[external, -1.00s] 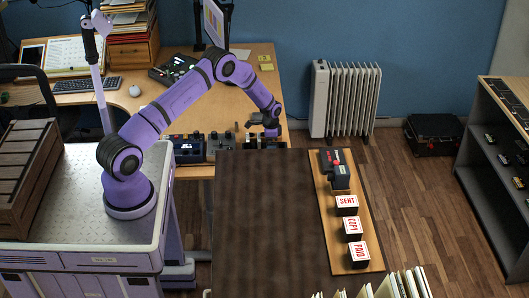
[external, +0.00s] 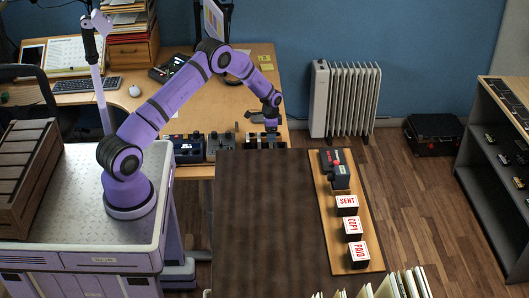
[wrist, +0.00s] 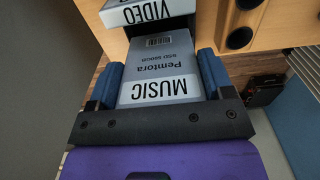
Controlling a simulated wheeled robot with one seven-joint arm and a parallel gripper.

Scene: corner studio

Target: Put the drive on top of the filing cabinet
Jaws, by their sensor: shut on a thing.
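My gripper (wrist: 160,85) is shut on a grey drive (wrist: 158,75) labelled MUSIC and Pemtora; one blue finger pad lies on each side of it. A second box (wrist: 150,12), labelled VIDEO, shows just beyond it at the top of the wrist view. In the external view my gripper (external: 270,134) is low at the desk's right end, by a row of dark devices, and the drive cannot be made out there. A large dark brown flat top (external: 265,220) lies in front; I cannot tell whether it is the filing cabinet.
A wooden strip (external: 333,226) along the brown top's right side carries stamp blocks (external: 352,226) and a dark device. The desk (external: 160,105) holds a keyboard and several devices. A radiator (external: 345,98) stands behind. The brown top's middle is bare.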

